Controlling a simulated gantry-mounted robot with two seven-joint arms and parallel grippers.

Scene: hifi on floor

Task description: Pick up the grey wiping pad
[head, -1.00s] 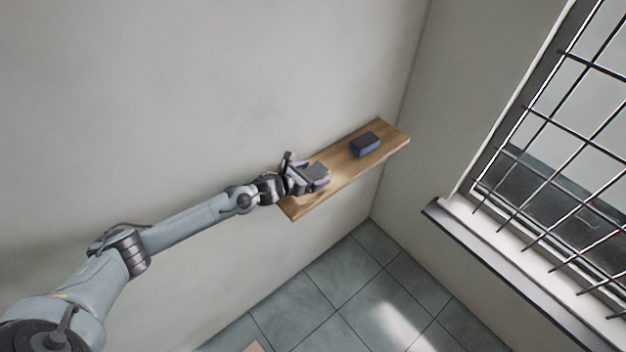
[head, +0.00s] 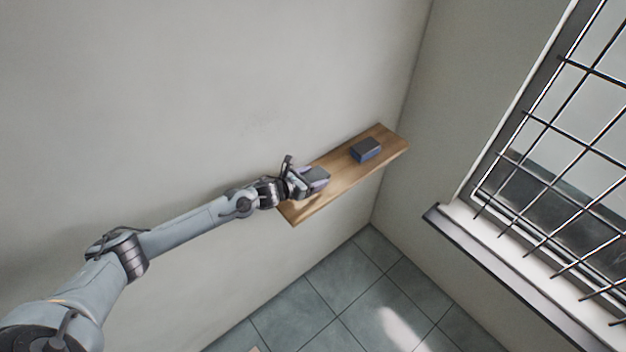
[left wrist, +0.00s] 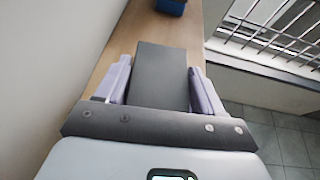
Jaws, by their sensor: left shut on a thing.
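The grey wiping pad (left wrist: 160,76) is a dark grey block between the two pale purple fingers of my left gripper (left wrist: 160,92) in the left wrist view. The fingers press on its two long sides. In the head view the pad (head: 316,174) shows at the tip of my left gripper (head: 307,182), over the near end of the wooden shelf (head: 340,181). I cannot tell whether the pad touches the shelf or is just above it. My right gripper is not in view.
A second block, blue with a dark top (head: 366,149), lies toward the far end of the shelf. The wall runs along the shelf's back. A barred window (head: 560,150) with a sill (head: 500,265) is at the right. The shelf between the blocks is clear.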

